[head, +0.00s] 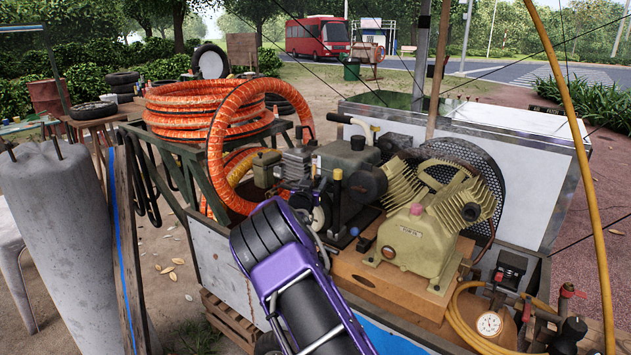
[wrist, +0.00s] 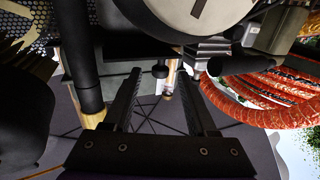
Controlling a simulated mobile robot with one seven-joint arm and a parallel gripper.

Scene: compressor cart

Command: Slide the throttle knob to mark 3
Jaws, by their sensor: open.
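My gripper (wrist: 159,74) shows in the wrist view, its two black fingers apart with nothing held. Beyond and between the fingertips is a small upright part (wrist: 161,72), dark and pale with a coppery end; I cannot tell for sure whether it is the throttle knob. A thick black post with a yellow end (wrist: 92,98) is left of the fingers. It seems to be the yellow-capped post (head: 337,175) on the engine (head: 345,158) in the head view. There my purple arm reaches up to the engine and I cannot make out the fingers. No mark 3 is readable.
A pale round engine cover (wrist: 195,14) is close above the fingers in the wrist view. Orange hose coils (head: 205,105) lie left of the engine. The tan compressor (head: 425,240) stands at right on a wooden board (head: 385,285). Room around the fingers is tight.

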